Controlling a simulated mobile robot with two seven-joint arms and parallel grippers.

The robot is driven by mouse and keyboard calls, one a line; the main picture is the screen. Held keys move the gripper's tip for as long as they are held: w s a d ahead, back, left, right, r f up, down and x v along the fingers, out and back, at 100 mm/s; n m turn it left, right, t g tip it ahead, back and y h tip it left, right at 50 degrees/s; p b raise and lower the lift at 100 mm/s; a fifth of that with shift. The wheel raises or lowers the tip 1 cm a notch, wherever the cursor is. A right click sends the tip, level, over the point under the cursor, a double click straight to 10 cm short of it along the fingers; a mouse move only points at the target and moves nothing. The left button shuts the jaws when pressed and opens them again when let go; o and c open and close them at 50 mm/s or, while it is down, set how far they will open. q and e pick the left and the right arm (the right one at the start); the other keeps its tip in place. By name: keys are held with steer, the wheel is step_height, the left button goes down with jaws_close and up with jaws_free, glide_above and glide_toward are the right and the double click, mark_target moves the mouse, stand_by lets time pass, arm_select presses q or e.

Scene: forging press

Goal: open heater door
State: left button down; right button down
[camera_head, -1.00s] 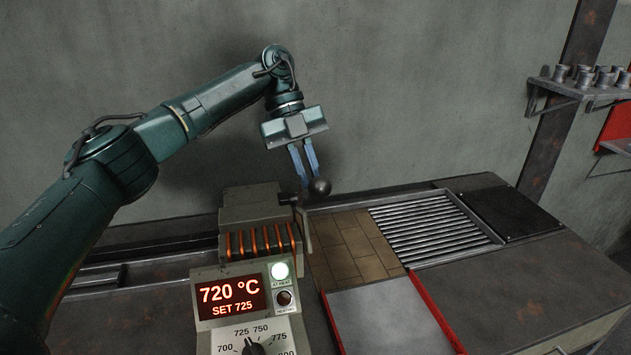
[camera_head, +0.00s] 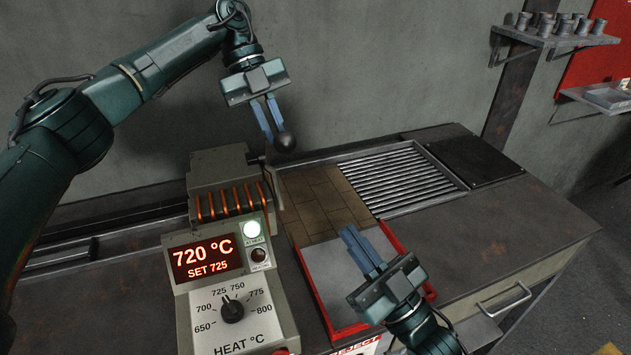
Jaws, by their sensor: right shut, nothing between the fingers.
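The heater (camera_head: 222,168) is a grey box with glowing orange coils, left of centre. A dark ball knob (camera_head: 285,143) on a short lever stands at its right side. My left gripper (camera_head: 276,134) points down from above, its blue fingertips at the ball knob; whether they grip it is unclear. My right gripper (camera_head: 347,233) is at the lower centre, fingers shut and empty, pointing up-left over the red-edged tray, apart from the heater. I cannot make out the heater door itself.
A control panel (camera_head: 225,270) reads 720 °C, set 725. A brick bed (camera_head: 325,200) and roller grate (camera_head: 400,183) lie right of the heater. The red-edged tray (camera_head: 325,290) is in front. A shelf with several metal cups (camera_head: 555,38) hangs at upper right.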

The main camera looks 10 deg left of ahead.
mark_target(294, 148)
steer(key=x, duration=1.4)
steer(key=shift+s+r, duration=0.1)
steer(key=shift+s, duration=0.05)
steer(key=shift+w+a+r, duration=0.2)
steer(key=shift+w+r, duration=0.15)
steer(key=shift+r, duration=0.35)
arm_select(q)
steer(key=shift+s+d+f, duration=0.15)
arm_select(e)
steer(key=shift+w+r, duration=0.15)
steer(key=shift+r, duration=0.2)
arm_select(q)
steer(key=c, duration=1.9)
jaws_free()
steer(key=o, duration=0.4)
arm_select(e)
steer(key=shift+a+f, duration=0.1)
steer(key=shift+f, duration=0.1)
